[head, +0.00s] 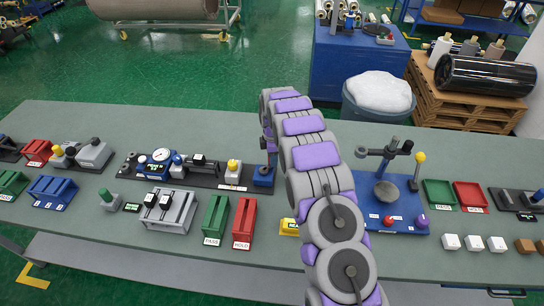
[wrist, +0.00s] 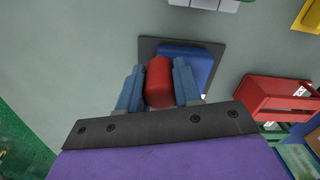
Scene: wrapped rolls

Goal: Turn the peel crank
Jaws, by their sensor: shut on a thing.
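My gripper (wrist: 158,80) is shut on a red rounded handle (wrist: 159,90), with one blue finger on each side. I take the handle to be the peel crank's grip; the crank arm itself is hidden. Right beside the handle is a blue block (wrist: 196,66) on a dark base plate (wrist: 148,48). In the head view a blue block (head: 263,176) stands at the right end of a long dark fixture, just left of my arm. My arm hides the red handle and most of my gripper there.
A red bin (wrist: 272,100) lies to the right in the wrist view. In the head view green (head: 216,218) and red (head: 244,222) bins stand near the front edge. A blue stand (head: 372,208) with a post is right of my arm. The grey bench top behind the fixtures is clear.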

